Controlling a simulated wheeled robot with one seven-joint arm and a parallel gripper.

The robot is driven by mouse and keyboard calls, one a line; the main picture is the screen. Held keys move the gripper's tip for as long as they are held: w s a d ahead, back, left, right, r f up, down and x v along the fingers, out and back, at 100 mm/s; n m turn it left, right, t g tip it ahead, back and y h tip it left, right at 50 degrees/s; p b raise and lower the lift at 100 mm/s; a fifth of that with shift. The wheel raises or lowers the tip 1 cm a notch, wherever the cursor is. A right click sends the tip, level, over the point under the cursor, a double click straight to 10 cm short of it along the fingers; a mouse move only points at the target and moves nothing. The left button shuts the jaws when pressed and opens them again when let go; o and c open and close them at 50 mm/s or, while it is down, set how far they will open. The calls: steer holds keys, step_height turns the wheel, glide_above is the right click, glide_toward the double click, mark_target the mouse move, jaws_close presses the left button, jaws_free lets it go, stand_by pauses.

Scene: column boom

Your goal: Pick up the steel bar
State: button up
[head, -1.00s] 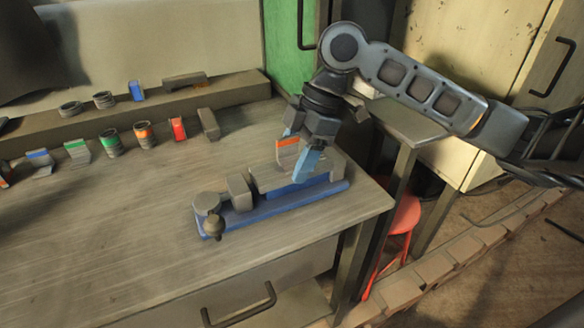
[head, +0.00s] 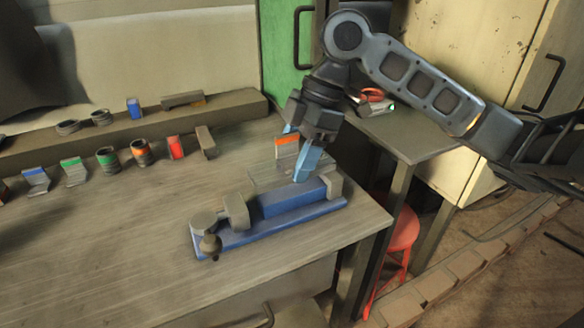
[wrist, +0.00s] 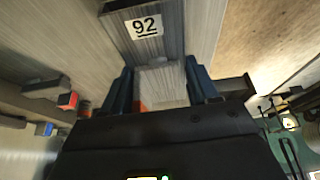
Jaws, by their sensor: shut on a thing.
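My gripper (head: 297,150) has its blue fingers shut on a grey metal angle piece with an orange band (head: 286,141). The piece has an upright plate and a flat plate, and is held just above the blue vise (head: 285,213). In the wrist view its grey face (wrist: 163,85) shows between the fingers (wrist: 162,88), with some orange at the left. I see no separate piece clearly marked as the steel bar. A plain grey bar (head: 207,142) stands on the bench behind, apart from the gripper; I cannot tell its material.
Banded angle pieces and cylinders, including a green-banded cylinder (head: 108,159), and a red block (head: 175,148) stand in a row on the bench (head: 110,240). A raised shelf (head: 235,105) runs behind. A red stool (head: 400,235) stands right of the bench. The bench's front left is clear.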

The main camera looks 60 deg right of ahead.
steer(key=s+d+r, duration=0.3)
steer(key=s+r, duration=0.3)
steer(key=s, duration=0.4)
steer(key=shift+s+r+b, duration=0.35)
steer(key=shift+b, duration=0.05)
steer(key=shift+d, duration=0.1)
